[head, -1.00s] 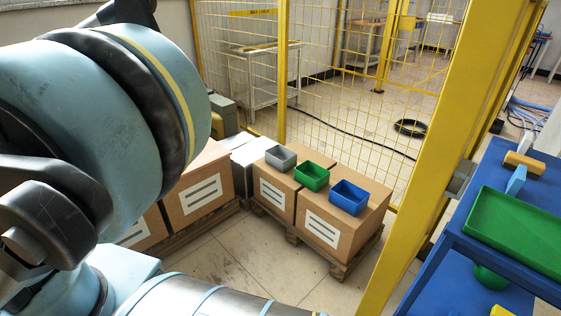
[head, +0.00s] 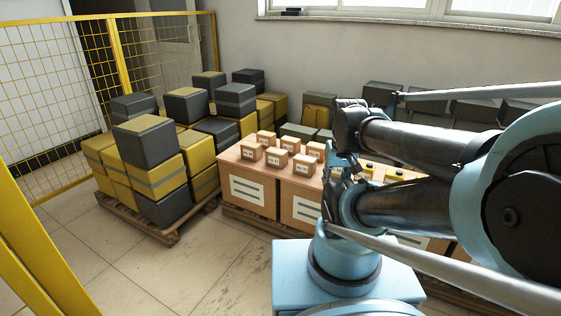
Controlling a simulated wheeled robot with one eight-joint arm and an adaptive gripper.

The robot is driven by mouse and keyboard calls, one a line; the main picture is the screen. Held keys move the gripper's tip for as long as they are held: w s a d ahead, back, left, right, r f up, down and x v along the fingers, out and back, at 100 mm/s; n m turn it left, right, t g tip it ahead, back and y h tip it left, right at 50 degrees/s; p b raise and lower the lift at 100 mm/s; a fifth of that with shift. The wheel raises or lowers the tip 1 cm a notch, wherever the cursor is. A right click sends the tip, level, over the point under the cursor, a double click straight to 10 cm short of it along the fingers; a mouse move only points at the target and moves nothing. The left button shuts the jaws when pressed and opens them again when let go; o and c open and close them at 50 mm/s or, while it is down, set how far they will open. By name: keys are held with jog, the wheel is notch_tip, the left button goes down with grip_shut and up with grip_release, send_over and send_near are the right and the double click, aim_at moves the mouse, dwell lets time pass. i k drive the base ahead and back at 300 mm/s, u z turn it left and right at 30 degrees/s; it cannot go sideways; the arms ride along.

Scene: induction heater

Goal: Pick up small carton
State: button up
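Several small brown cartons with white labels stand in rows on top of large cardboard boxes in the head view. One small carton (head: 250,152) is at the front left, another (head: 276,158) is in the front middle, and a third (head: 303,165) is at the front right, nearest my arm. More stand just behind them. What seems to be my gripper (head: 331,190) is a dark shape at the end of my arm, just right of the cartons. My arm partly hides it, and its fingers cannot be made out. No carton is seen in it.
The large cardboard boxes (head: 247,188) stand on a pallet. Left of them, black and yellow crates (head: 150,141) are stacked on another pallet (head: 160,232). A yellow mesh fence (head: 60,105) bounds the left. Grey boxes line the back wall. The tiled floor (head: 150,275) in front is clear.

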aim_at(278, 158)
jog(key=z, duration=0.55)
jog(key=k, duration=1.3)
jog(key=z, duration=0.2)
jog(key=i, duration=0.5)
jog(key=u, duration=0.85)
jog(key=i, duration=1.4)
jog(key=u, duration=0.1)
